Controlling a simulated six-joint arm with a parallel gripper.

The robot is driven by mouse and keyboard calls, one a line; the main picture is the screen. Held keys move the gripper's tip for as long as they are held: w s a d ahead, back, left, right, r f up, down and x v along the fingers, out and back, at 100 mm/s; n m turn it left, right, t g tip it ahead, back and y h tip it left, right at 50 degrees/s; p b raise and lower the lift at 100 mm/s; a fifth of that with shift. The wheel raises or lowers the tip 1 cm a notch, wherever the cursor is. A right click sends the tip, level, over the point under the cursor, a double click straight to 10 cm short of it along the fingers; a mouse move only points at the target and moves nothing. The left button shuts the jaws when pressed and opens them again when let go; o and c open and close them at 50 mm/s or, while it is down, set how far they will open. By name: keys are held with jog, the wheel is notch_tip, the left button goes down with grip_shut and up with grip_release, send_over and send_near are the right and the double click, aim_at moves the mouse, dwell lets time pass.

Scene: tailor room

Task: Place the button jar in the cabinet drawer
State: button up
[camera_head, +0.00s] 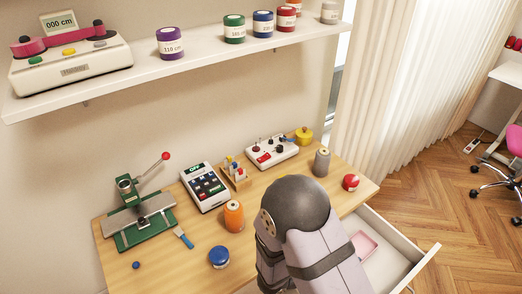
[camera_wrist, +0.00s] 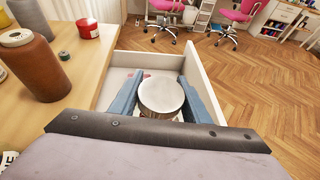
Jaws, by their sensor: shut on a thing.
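The button jar (camera_wrist: 163,98), seen from above with a round silver-grey lid, is between the two blue fingers of my gripper (camera_wrist: 161,80) in the wrist view. The fingers are shut on it. The jar is over the open white cabinet drawer (camera_wrist: 205,72); whether its base touches the drawer floor cannot be told. In the head view the drawer (camera_head: 426,262) is pulled out at the lower right. My arm hides the jar and gripper there.
A pink tray (camera_head: 364,244) lies in the drawer. Open floor (camera_wrist: 260,75) lies beyond the drawer.

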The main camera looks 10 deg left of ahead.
notch_tip(320, 180, up, 18)
jog(key=r, duration=0.1)
jog(key=w+a+f+n+t+y+b, duration=0.2)
jog(key=w+a+f+b, duration=0.1)
jog(key=w+a, duration=0.35)
jog(key=w+a+f+n+t+y+b, duration=0.1)
jog(key=w+a+f+n+y+b, duration=0.15)
jog(key=w+a, duration=0.45)
jog(key=w+a+r+n+t+y+b, duration=0.1)
jog(key=w+a+r+n+y+b, duration=0.25)
jog(key=w+a, duration=0.45)
jog(key=w+a+r+n+t+y+b, duration=0.15)
jog(key=w+a+n+y+b, duration=0.3)
jog(key=w, duration=0.45)
notch_tip(320, 180, down, 11)
jog(key=a+p, duration=0.1)
jog(key=shift+a+m+p, duration=0.25)
jog(key=shift+m+p, duration=0.1)
jog(key=shift+p, duration=0.05)
jog(key=shift+g, duration=0.25)
jog(key=shift+f+b, duration=0.65)
jog(key=shift+f, duration=4.35)
jog(key=shift+c, duration=0.2)
jog(key=shift+f, duration=0.15)
jog(key=o, duration=0.9)
